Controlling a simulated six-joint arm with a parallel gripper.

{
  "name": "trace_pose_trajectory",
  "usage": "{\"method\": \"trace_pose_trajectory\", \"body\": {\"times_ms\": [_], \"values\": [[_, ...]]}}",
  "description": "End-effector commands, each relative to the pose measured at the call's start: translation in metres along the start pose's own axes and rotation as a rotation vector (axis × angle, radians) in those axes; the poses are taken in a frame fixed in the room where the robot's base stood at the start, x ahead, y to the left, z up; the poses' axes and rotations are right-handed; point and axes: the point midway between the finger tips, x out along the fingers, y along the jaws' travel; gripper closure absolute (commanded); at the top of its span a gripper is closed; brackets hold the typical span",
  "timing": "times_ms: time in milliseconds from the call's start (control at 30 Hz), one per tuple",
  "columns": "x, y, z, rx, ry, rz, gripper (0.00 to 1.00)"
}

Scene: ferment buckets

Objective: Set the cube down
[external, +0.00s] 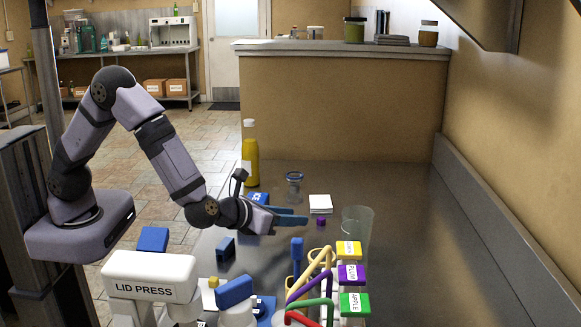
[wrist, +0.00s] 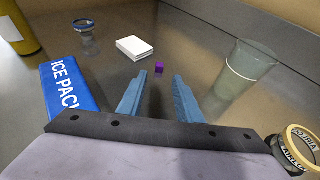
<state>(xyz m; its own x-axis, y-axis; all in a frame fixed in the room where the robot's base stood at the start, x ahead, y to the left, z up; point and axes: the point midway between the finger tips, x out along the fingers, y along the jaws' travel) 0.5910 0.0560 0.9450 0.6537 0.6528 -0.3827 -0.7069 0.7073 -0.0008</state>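A small purple cube (external: 321,222) rests on the grey counter just beyond my fingertips. In the wrist view the cube (wrist: 159,67) shows between and slightly ahead of the two blue fingertips, with a gap on each side. My gripper (external: 300,216) is stretched out low over the counter. In the wrist view my gripper (wrist: 160,77) has its fingers spread apart with nothing between them touching.
A white pad (wrist: 134,47) lies behind the cube, and a clear beaker (wrist: 247,68) stands right. An ice pack (wrist: 70,88), small jar (wrist: 87,38) and yellow bottle (external: 250,155) are left. Labelled coloured lids (external: 352,275) and the lid press (external: 150,275) are nearer.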

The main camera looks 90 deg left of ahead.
Motion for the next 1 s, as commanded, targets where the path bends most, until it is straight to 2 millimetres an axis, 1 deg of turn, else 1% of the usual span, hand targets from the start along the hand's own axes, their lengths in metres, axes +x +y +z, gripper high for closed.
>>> {"method": "trace_pose_trajectory", "body": {"times_ms": [33, 100, 233, 400, 767, 867, 967, 1000], "values": [[-0.007, -0.001, 0.000, 0.000, -0.002, -0.003, 0.68], [-0.014, -0.001, 0.000, 0.001, -0.001, -0.002, 0.68], [-0.021, 0.000, 0.000, 0.001, 0.000, -0.001, 0.68], [-0.024, 0.000, 0.000, 0.000, 0.000, 0.000, 0.68], [-0.024, 0.001, 0.001, -0.006, 0.001, 0.003, 0.68], [-0.023, 0.008, 0.005, -0.067, 0.013, 0.024, 0.68], [-0.022, 0.026, 0.013, -0.216, 0.041, 0.077, 0.68], [-0.022, 0.035, 0.016, -0.302, 0.057, 0.107, 0.68]]}}
